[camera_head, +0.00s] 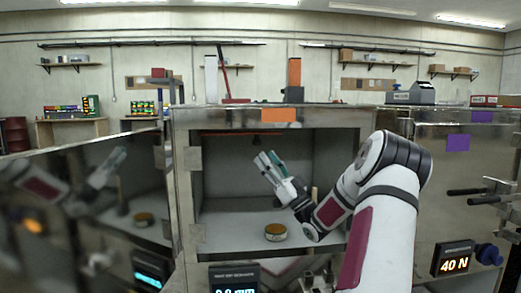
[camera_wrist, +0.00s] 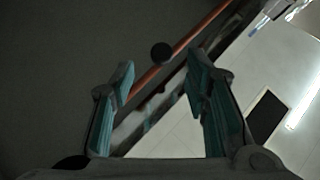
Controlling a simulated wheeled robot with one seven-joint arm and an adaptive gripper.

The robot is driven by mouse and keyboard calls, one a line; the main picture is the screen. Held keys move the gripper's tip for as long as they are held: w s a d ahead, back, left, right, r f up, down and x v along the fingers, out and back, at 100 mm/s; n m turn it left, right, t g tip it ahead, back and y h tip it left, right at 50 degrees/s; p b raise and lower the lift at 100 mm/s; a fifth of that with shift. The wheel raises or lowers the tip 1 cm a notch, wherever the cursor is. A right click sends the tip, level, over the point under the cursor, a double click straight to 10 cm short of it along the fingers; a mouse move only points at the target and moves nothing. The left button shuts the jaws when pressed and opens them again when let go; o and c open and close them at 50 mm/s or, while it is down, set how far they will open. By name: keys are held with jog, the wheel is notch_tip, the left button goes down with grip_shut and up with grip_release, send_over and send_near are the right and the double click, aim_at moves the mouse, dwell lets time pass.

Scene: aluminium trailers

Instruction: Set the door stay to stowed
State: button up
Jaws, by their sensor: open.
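My gripper (camera_head: 268,159) is inside the open metal compartment (camera_head: 184,222), in its upper middle, with its fingers pointing up and left. In the wrist view its two teal-padded fingers (camera_wrist: 160,78) stand apart with nothing held between them. The compartment's mirror-like door (camera_head: 95,215) stands open to the left. An orange rod (camera_wrist: 190,37) runs diagonally past the fingertips in the wrist view, with a dark round knob (camera_wrist: 162,53) beside it. An orange strip (camera_head: 240,133) shows along the top of the opening. I cannot tell for sure which part is the door stay.
A round tin (camera_head: 275,232) stands on the compartment floor below my gripper. A right-hand unit has black handles (camera_head: 465,191), a blue knob (camera_head: 489,254) and a display reading 40 N (camera_head: 454,262). Another display (camera_head: 234,279) is under the opening.

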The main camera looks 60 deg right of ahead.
jog(key=shift+v, duration=2.25)
jog(key=shift+s, duration=0.1)
